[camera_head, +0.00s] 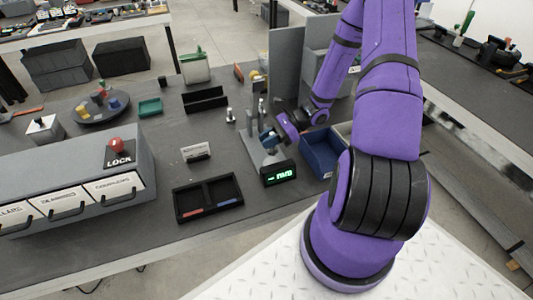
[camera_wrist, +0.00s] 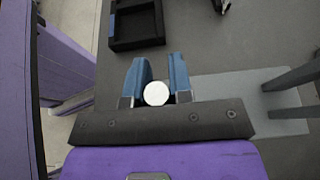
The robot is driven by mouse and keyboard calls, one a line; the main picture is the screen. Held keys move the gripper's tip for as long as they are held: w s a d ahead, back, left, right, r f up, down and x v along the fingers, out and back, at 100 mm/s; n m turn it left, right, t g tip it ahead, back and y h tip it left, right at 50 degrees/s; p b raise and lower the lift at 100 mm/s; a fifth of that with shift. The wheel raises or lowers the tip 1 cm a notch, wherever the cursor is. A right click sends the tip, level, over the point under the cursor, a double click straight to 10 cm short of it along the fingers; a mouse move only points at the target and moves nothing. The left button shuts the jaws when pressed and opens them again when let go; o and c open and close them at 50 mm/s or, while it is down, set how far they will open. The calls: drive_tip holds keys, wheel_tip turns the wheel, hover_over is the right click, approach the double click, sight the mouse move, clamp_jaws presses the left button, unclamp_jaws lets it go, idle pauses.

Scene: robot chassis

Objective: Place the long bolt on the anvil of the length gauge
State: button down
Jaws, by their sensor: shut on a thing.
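My gripper (camera_head: 268,138) has blue fingers, which show at the centre of the wrist view (camera_wrist: 155,88). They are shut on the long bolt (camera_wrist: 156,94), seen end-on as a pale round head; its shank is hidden. The length gauge (camera_head: 258,158) has a flat grey base, an upright part and a black box with a green lit display (camera_head: 278,174). My gripper is close to the gauge in the head view. In the wrist view the gauge's grey base (camera_wrist: 222,91) lies to the right of the fingers. I cannot tell whether the bolt touches the anvil.
A black two-part tray (camera_head: 208,198) lies in front left of the gauge, and a blue bin (camera_head: 322,155) stands to its right. A small silver upright piece (camera_head: 230,116) stands behind left. A grey drawer unit (camera_head: 80,185) fills the left side. Grey panels (camera_head: 287,70) rise behind.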

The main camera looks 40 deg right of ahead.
sight(268, 153)
drive_tip(key=shift+s+f, duration=0.1)
drive_tip(key=shift+f, duration=2.95)
drive_tip(key=c, duration=1.3)
unclamp_jaws()
